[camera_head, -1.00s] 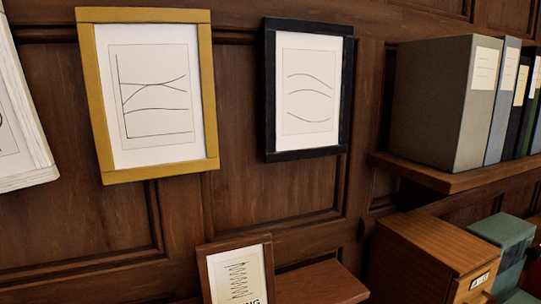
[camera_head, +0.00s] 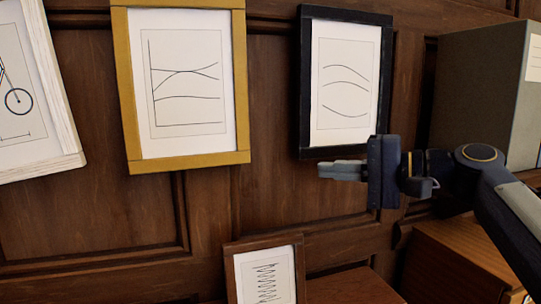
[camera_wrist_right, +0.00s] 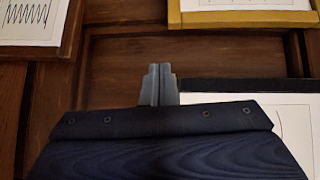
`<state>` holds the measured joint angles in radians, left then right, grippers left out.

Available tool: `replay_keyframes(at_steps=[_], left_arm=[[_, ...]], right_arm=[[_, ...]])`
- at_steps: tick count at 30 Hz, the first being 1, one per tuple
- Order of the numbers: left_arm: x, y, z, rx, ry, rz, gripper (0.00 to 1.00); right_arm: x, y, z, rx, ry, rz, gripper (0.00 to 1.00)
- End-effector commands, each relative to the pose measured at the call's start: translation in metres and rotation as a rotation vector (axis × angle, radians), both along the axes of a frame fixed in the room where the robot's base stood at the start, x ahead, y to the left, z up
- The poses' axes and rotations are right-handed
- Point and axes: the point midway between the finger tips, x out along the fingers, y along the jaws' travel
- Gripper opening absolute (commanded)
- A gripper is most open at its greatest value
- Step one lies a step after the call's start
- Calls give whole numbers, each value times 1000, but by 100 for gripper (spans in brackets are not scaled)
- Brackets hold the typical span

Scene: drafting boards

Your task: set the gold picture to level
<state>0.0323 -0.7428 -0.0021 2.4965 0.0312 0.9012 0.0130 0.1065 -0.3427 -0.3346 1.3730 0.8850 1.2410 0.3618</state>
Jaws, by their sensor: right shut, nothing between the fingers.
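The gold picture (camera_head: 190,160) hangs on the dark wood wall, left of centre in the head view. It holds a line graph on white, and its bottom edge looks slightly tilted, with the right end higher in the picture. Its gold frame also shows at the upper right of the right wrist view (camera_wrist_right: 245,20). My right gripper (camera_head: 322,170) is shut and empty, just below the black picture and to the right of the gold one, its fingers pointing left. The fingers also show in the right wrist view (camera_wrist_right: 158,82). My left gripper is not in view.
The black picture (camera_head: 303,90) hangs close above my right gripper. A white picture (camera_head: 45,170) hangs at the left. A small brown-framed picture (camera_head: 262,245) stands low in the middle. A grey box file (camera_head: 480,90) and a wooden box (camera_head: 465,255) are at the right.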

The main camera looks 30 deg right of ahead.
Motion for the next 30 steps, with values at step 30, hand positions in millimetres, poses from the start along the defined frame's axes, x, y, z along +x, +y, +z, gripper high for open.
replay_keyframes(at_steps=[30], left_arm=[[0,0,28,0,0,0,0]], right_arm=[[91,69,32,57,-63,-10,0]])
